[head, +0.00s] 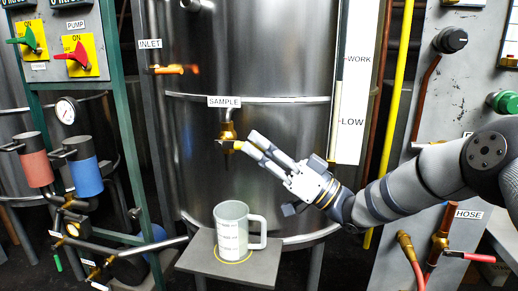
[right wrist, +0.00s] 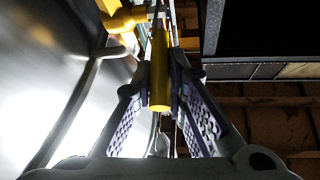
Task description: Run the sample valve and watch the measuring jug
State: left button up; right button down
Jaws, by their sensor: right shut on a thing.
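The brass sample valve (head: 228,132) is on the steel tank below the SAMPLE label (head: 224,101). My right gripper (head: 243,143) reaches it from the right and is shut on the valve's yellow handle. In the right wrist view the yellow handle (right wrist: 159,75) lies between the two ridged finger pads of my right gripper (right wrist: 160,105). The measuring jug (head: 231,232), pale with markings and a handle on its right, stands upright on a grey shelf (head: 205,262) below the valve. I cannot make out liquid in the jug or a stream from the spout. My left gripper is not in view.
An INLET valve with an orange handle (head: 170,69) is at the upper left of the tank. A level gauge (head: 350,110) and a yellow pipe (head: 397,90) stand to the right. A HOSE valve with a red handle (head: 468,256) is at lower right. Red and blue cylinders (head: 86,172) are at left.

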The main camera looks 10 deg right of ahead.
jog(key=shift+f+t, duration=0.35)
jog(key=shift+t, duration=0.05)
jog(key=c, duration=1.6)
grip_release()
jog(key=v, duration=1.2)
